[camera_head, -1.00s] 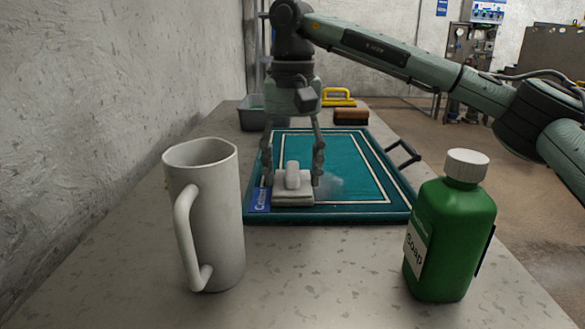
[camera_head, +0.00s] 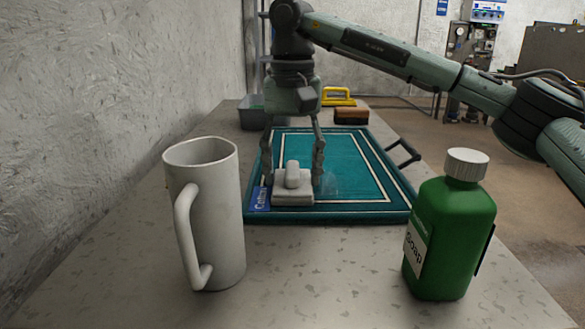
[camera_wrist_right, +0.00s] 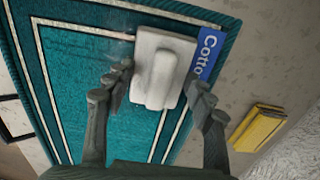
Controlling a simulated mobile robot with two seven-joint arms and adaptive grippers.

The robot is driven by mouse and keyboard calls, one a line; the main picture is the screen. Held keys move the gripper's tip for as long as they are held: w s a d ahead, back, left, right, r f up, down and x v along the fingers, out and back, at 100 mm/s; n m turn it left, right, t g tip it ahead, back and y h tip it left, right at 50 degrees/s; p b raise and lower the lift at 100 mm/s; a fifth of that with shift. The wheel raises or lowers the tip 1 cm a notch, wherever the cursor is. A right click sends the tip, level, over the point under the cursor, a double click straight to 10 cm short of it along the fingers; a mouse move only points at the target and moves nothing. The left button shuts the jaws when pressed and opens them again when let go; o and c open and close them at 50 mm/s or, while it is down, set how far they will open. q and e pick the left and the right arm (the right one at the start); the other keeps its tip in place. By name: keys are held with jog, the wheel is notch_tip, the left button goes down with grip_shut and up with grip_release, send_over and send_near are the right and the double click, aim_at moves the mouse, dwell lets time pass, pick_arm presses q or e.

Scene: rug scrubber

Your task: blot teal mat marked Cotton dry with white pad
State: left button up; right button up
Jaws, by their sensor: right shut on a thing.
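The teal mat (camera_head: 350,215) lies flat on the bench, with pale border lines and a blue label (camera_head: 260,198) at its near left corner. In the right wrist view the label (camera_wrist_right: 208,50) reads "Cotto", the rest cut off. The white pad (camera_head: 293,190) sits on the mat beside the label; it also shows in the right wrist view (camera_wrist_right: 160,65). My right gripper (camera_head: 292,184) points down from above, shut on the pad, with a finger at each side. A faint pale patch (camera_head: 331,187) shows on the mat right of the pad. My left gripper is out of view.
A white mug (camera_head: 215,220) and a green soap bottle (camera_head: 450,240) stand in front of the mat. A grey bin (camera_head: 252,115), a yellow-handled tool (camera_head: 338,97) and a brown brush (camera_head: 351,116) are behind it. A yellow block (camera_wrist_right: 258,127) lies near the wall.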

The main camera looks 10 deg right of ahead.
jog(key=shift+s+f, duration=0.1)
jog(key=shift+f, duration=0.05)
notch_tip(320, 180, up, 5)
jog(key=p, duration=0.4)
jog(key=shift+f, duration=0.1)
dwell(0.8)
jog(key=shift+f+b, duration=0.75)
jog(key=shift+f, duration=0.9)
jog(key=shift+f, duration=0.15)
jog(key=shift+f+b, duration=0.3)
jog(key=shift+f, duration=0.1)
jog(key=shift+f, duration=0.25)
dwell(1.0)
